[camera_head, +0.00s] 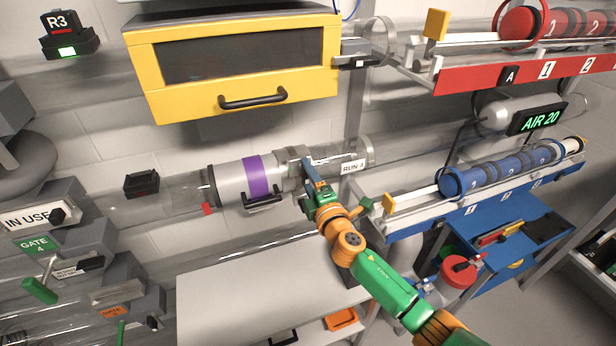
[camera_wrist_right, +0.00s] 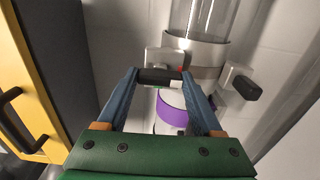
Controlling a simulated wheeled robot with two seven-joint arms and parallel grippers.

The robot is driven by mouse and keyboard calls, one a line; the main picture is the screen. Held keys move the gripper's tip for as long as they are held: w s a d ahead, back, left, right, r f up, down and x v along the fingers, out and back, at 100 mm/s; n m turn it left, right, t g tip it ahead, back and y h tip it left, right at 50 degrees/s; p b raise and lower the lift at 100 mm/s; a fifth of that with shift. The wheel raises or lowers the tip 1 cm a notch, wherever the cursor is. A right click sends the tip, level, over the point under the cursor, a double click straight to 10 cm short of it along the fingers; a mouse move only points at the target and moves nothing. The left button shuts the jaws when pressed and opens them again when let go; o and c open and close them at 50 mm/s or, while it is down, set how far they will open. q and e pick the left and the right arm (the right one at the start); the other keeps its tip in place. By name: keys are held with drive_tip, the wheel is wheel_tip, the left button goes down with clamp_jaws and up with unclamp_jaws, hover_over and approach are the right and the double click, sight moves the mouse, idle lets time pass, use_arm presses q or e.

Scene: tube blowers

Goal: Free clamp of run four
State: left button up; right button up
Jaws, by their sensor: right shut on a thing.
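A clear tube with a RUN label (camera_head: 354,167), its number hard to read, crosses the middle of the head view. A metal clamp collar (camera_head: 290,156) sits around it, right of a grey sleeve with a purple band (camera_head: 257,176). My right gripper (camera_head: 308,168) is at this collar. In the right wrist view its two blue fingers close on a black clamp handle (camera_wrist_right: 160,77) in front of the metal collar (camera_wrist_right: 205,55). The purple band (camera_wrist_right: 172,110) shows between the fingers. The fingers partly hide the clamp in the head view. My left gripper is not in view.
A yellow cabinet (camera_head: 238,92) hangs above the tube, close on the left in the wrist view. A blue rack of canisters (camera_head: 470,212) stands right, with an AIR 20 display (camera_head: 539,121) above. A GATE 4 sign (camera_head: 38,244) and levers are left. A grey bench (camera_head: 235,290) lies below.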

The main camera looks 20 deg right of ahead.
drive_tip(key=o, duration=1.4)
drive_tip(key=shift+c, duration=0.2)
drive_tip(key=s, duration=0.7)
drive_tip(key=shift+d, duration=0.1)
